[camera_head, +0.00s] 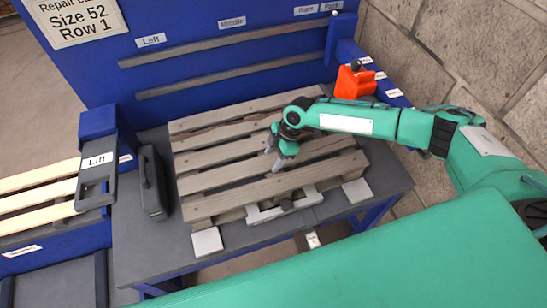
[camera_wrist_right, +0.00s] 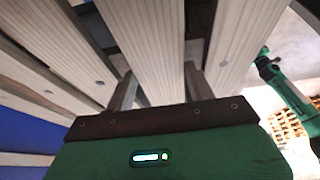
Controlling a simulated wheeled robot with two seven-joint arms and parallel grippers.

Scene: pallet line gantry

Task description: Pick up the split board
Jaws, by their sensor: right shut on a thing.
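A weathered wooden pallet (camera_head: 275,190) lies on the grey table, with several slats across it. The second slat from the back (camera_head: 215,133) has a jagged, dark broken edge, which looks like the split board. My right gripper (camera_head: 275,155) points down into the pallet nearer the front, with its fingers in the gaps on either side of a slat. In the right wrist view its fingers (camera_wrist_right: 160,90) are shut across a pale slat (camera_wrist_right: 147,50) that shows no split there. I cannot tell whether this slat is lifted. My left gripper is not in view.
A dark upright case (camera_head: 152,183) and a "Lift" handle block (camera_head: 97,180) stand left of the pallet. An orange-red object (camera_head: 353,82) is at the back right. A blue panel (camera_head: 215,50) with rails closes the back. A block wall is at right.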

